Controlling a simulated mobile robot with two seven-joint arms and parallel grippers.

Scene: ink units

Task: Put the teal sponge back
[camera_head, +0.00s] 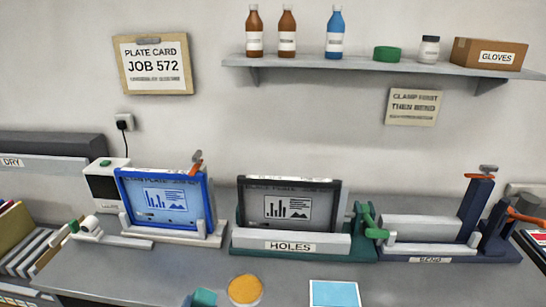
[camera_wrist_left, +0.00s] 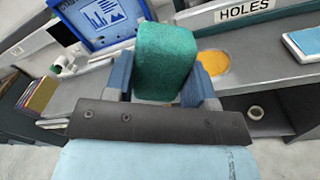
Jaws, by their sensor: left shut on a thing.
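The teal sponge (camera_wrist_left: 165,62) is a rounded teal block in the left wrist view. My left gripper (camera_wrist_left: 163,85) is shut on it, with a blue finger on each side. In the head view the sponge (camera_head: 204,298) shows only in part at the bottom edge, with a bit of my left gripper (camera_head: 187,301) beside it. A round orange-yellow pad (camera_head: 245,289) lies on the bench just right of the sponge, and it also shows in the left wrist view (camera_wrist_left: 213,62). My right gripper is not in view.
Behind stand a blue-framed screen (camera_head: 165,198), a dark-framed screen in the HOLES fixture (camera_head: 290,246) and the BEND fixture (camera_head: 430,252). A light blue pad (camera_head: 334,293) lies at the front edge. Bare bench (camera_head: 160,268) lies left of the sponge.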

